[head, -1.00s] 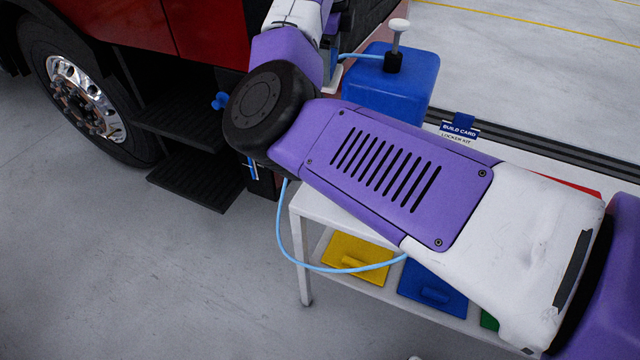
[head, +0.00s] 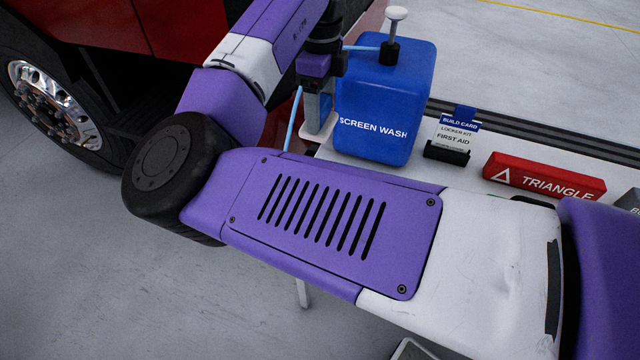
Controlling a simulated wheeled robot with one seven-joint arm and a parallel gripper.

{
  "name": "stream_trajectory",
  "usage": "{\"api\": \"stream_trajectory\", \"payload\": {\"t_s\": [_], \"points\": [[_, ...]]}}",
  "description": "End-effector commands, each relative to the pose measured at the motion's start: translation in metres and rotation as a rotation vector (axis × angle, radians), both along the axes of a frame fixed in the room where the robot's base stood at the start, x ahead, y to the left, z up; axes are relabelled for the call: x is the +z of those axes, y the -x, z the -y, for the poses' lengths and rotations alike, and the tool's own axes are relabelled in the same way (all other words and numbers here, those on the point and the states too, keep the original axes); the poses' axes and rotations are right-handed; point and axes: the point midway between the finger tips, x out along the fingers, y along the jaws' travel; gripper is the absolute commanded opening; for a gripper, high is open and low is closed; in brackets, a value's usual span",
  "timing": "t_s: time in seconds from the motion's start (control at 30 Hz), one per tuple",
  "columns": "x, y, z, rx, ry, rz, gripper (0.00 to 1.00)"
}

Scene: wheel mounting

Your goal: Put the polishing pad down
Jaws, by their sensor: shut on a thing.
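My gripper (head: 318,108) points down near the left end of the white table, just left of the blue screen wash jug. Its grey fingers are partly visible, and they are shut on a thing. A flat white piece, which looks like the polishing pad (head: 309,135), shows at the fingertips. Most of it is hidden by the fingers and the arm. I cannot tell whether it touches the tabletop.
The blue screen wash jug (head: 377,112) with a white pump stands close by. A build card holder (head: 447,153) and a red triangle box (head: 545,178) stand further right. A red truck (head: 140,28) is behind.

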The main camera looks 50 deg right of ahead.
Motion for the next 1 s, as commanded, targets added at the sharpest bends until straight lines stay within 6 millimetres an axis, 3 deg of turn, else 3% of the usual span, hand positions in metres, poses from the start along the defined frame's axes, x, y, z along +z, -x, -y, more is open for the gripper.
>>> {"api": "stream_trajectory", "payload": {"t_s": [0.6, 1.0], "points": [[-0.136, 0.0, -0.001, 0.002, -0.001, -0.003, 0.03], [-0.171, 0.001, 0.0, 0.001, -0.001, -0.003, 0.03]]}}
